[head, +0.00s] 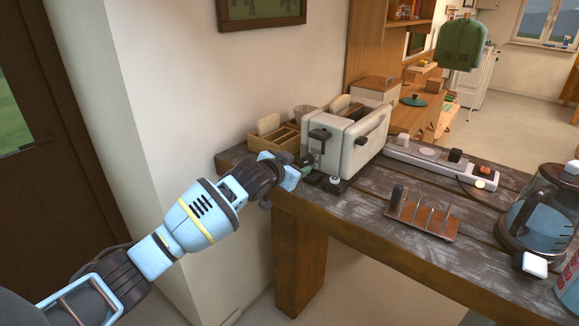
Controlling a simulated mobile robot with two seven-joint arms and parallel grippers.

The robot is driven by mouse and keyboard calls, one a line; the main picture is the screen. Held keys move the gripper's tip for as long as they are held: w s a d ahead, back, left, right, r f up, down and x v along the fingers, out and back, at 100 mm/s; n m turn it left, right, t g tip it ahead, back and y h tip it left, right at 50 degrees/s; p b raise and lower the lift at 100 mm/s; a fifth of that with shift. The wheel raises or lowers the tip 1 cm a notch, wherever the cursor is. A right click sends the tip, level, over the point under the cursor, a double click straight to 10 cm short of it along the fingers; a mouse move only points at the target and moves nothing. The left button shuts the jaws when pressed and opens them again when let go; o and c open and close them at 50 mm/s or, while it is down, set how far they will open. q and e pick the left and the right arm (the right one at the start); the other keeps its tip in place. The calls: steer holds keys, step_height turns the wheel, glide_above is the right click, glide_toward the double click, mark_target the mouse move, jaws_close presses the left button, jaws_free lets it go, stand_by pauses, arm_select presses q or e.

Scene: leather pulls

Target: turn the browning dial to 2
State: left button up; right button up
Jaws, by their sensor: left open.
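A cream toaster (358,141) stands on the dark wooden table near the wall, with a dark lever (319,134) on the end that faces me. My left gripper (303,172) is open at the lower part of that end, close to the front of the toaster. The browning dial cannot be made out clearly; the gripper and the small dark parts there crowd the spot. I cannot tell whether the fingers touch anything. My right gripper is not in view.
A wooden divided box (273,138) stands left of the toaster, by the wall. A toast rack (423,218), a power strip (440,168) and a glass kettle (541,212) are on the table to the right. The table's front edge (370,240) runs below my gripper.

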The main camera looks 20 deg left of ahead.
arm_select(q)
steer(key=shift+v, duration=1.4)
steer(key=shift+f, duration=0.1)
